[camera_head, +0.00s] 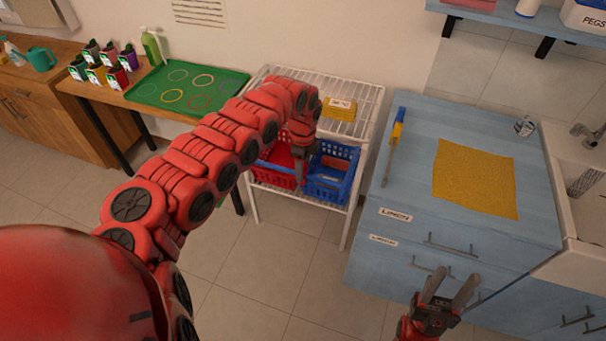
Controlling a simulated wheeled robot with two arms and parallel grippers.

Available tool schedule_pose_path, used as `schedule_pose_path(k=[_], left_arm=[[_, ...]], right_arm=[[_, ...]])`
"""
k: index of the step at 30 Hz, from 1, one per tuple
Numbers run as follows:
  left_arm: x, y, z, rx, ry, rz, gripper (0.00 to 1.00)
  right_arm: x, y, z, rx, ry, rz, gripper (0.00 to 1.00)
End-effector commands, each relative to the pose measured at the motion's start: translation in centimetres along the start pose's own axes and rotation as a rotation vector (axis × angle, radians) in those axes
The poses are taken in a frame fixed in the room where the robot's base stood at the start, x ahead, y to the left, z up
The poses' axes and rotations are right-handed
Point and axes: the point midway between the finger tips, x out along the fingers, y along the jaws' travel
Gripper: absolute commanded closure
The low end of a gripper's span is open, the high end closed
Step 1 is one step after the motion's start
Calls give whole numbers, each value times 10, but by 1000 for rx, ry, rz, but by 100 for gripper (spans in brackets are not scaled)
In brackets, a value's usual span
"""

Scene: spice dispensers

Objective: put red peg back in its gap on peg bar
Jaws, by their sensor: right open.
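I cannot make out a red peg or a peg bar in the head view. A white container marked "PEGS" (590,17) stands on the blue wall shelf at the top right; its inside is not visible. My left gripper (302,183) points down at the wire rack, in front of the red and blue baskets; its fingers are too small and dark to tell whether they are apart or hold anything. My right gripper (452,287) is open and empty, low in front of the blue cabinet drawers.
The white rack (365,95) has a yellow labelled box (341,109) on top and a red basket (275,178) and blue basket (332,188) below. A green tray (185,88) lies left.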

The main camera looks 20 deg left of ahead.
Motion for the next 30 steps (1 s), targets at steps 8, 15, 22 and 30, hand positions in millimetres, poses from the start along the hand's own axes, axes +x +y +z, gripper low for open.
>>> schedule_pose_path(k=[8, 15, 22, 30], left_arm=[[0, 0, 0, 0, 0, 1, 96], [-6, 0, 0, 0, 1, 0, 96], [-22, 0, 0, 0, 1, 1, 96], [-39, 1, 0, 0, 0, 2, 96]], right_arm=[[0, 0, 0, 0, 0, 0, 50], [5, 0, -1, 0, 0, 0, 50], [15, 1, -2, 0, 0, 0, 50], [25, 1, -4, 0, 0, 0, 50]])
